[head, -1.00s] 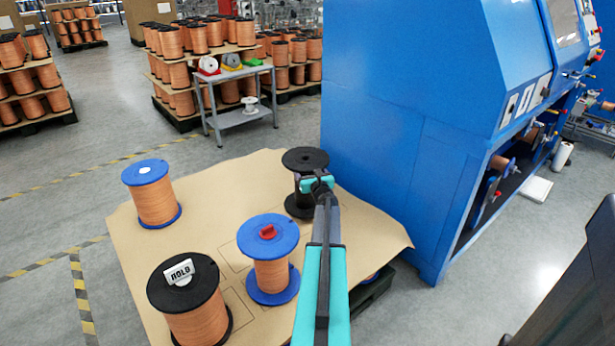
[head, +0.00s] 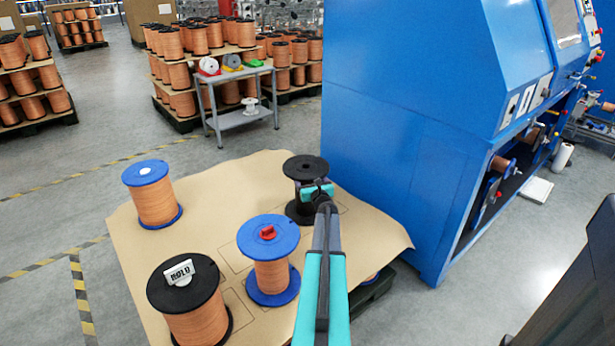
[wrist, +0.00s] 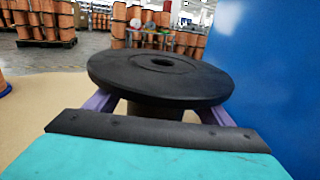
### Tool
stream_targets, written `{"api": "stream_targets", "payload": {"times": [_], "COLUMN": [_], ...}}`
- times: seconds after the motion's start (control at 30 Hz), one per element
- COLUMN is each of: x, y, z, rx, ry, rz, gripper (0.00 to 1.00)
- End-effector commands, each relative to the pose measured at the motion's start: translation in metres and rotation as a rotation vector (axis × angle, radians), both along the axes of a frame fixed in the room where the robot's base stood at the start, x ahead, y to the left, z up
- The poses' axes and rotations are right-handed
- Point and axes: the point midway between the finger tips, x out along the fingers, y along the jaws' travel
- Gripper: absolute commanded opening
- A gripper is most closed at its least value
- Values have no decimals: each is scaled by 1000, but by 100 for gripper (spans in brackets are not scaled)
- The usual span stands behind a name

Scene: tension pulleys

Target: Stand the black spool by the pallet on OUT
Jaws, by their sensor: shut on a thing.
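The black spool (head: 305,169) is upright over the far right part of the cardboard-topped pallet (head: 370,234). My gripper (head: 318,192) is shut on it between its two flanges. In the wrist view the spool's black top flange (wrist: 160,77) fills the middle, with purple fingers (wrist: 160,108) on both sides beneath it. The lower flange looks at or very near the cardboard; I cannot tell if it touches. Drawn outlines show on the cardboard, one partly beside the spool's base. No OUT marking is readable.
A blue spool with a red piece (head: 269,245), a black-flanged copper spool with a white HOLD tag (head: 196,305) and another blue spool (head: 152,193) stand on the pallet. A blue machine (head: 400,130) rises close on the right. A grey cart (head: 238,95) stands behind.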

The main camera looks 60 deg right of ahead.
Motion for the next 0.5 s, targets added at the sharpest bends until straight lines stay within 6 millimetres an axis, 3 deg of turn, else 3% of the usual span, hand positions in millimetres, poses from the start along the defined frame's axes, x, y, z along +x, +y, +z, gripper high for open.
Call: {"api": "stream_targets", "payload": {"times": [0.23, 0.27, 0.37, 0.5], "x": [0, 0, 0, -1], "y": [0, 0, 0, 0], "z": [-1, -2, -2, -2], "rx": [-3, 0, 0, 0], "ry": [-3, 0, 0, 0], "rz": [1, 0, 0, -1], "gripper": [13, 78, 94, 94]}}
